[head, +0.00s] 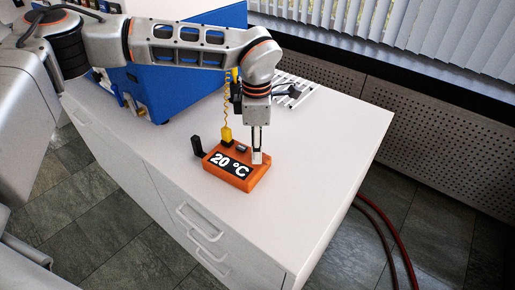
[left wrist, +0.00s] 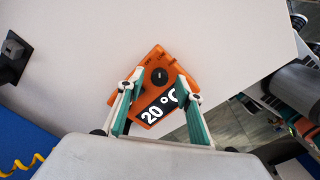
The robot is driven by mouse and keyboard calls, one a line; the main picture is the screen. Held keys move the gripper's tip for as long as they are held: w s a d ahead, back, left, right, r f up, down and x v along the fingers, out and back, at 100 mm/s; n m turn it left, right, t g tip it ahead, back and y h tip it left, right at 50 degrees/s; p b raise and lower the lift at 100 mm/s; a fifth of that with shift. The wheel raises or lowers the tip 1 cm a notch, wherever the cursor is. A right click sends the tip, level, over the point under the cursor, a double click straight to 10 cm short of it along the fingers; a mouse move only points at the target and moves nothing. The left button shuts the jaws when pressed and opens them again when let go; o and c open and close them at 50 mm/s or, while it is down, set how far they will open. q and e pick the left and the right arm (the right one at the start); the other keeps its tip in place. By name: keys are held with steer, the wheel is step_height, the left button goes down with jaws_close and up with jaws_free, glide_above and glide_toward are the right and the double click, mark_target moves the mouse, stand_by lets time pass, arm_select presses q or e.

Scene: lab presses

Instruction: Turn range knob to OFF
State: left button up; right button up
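An orange instrument box (head: 252,180) with a black "20 °C" display (head: 230,164) lies on the white bench. In the left wrist view the box (left wrist: 182,68) shows a round black knob (left wrist: 160,77) above the display (left wrist: 160,107). My left gripper (head: 257,157) points down at the right part of the box. In the left wrist view its two teal-and-white fingers (left wrist: 158,86) are apart, one on each side of the knob, with nothing between them gripped. My right gripper is not in view.
A yellow plug on a coiled cord (head: 226,134) and a black upright piece (head: 197,146) stand close to the box. A blue machine (head: 160,90) is behind. The white bench top (head: 320,150) is clear to the right. Red hoses (head: 395,235) run beside the bench.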

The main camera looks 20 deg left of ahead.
arm_select(q)
steer(key=shift+f, duration=0.45)
jaws_close()
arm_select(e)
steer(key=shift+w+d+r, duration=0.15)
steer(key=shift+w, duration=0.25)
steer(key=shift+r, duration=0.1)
